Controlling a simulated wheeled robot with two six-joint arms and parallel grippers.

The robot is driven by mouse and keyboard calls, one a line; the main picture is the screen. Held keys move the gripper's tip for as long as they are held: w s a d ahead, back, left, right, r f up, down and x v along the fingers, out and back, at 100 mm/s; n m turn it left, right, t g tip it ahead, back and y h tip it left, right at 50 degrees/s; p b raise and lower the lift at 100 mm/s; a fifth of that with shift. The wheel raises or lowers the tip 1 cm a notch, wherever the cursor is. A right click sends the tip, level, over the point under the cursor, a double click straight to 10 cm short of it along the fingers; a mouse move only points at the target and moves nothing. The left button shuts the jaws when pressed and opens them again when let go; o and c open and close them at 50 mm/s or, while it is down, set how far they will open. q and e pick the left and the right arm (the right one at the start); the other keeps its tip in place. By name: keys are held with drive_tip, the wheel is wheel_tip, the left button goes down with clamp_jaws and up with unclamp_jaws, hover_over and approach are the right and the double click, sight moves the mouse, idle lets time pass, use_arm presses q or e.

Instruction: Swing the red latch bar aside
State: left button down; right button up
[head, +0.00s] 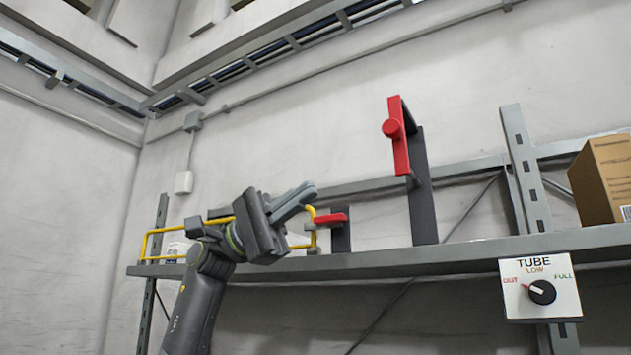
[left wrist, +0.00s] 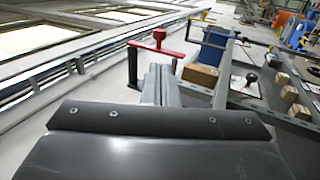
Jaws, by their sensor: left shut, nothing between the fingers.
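The red latch bar (head: 399,150) stands nearly upright in the head view, with a round red knob (head: 391,128) near its upper part. It is beside a dark post (head: 422,200) on the shelf. In the left wrist view the red bar (left wrist: 172,51) and its knob (left wrist: 159,35) show beyond the fingers. My left gripper (head: 306,192) is shut and empty, left of and below the bar, apart from it in the head view. Its fingers also show in the left wrist view (left wrist: 160,78). My right gripper is not in view.
A smaller red piece (head: 330,219) sits on a short dark post (head: 341,238), close to the left gripper. A yellow rail (head: 153,245) runs along the shelf (head: 455,253). A TUBE dial (head: 542,291) hangs at the shelf's front; a cardboard box (head: 603,180) stands at right.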

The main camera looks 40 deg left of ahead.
use_arm(q)
drive_tip(key=p, duration=0.5)
approach(394, 128)
wheel_tip(394, 128, up, 3)
drive_tip(key=w+d, duration=0.2)
drive_tip(key=d, duration=0.1)
drive_tip(key=shift+d+p, duration=0.55)
drive_tip(key=shift+d, duration=0.05)
drive_tip(key=shift+w+f, duration=0.1)
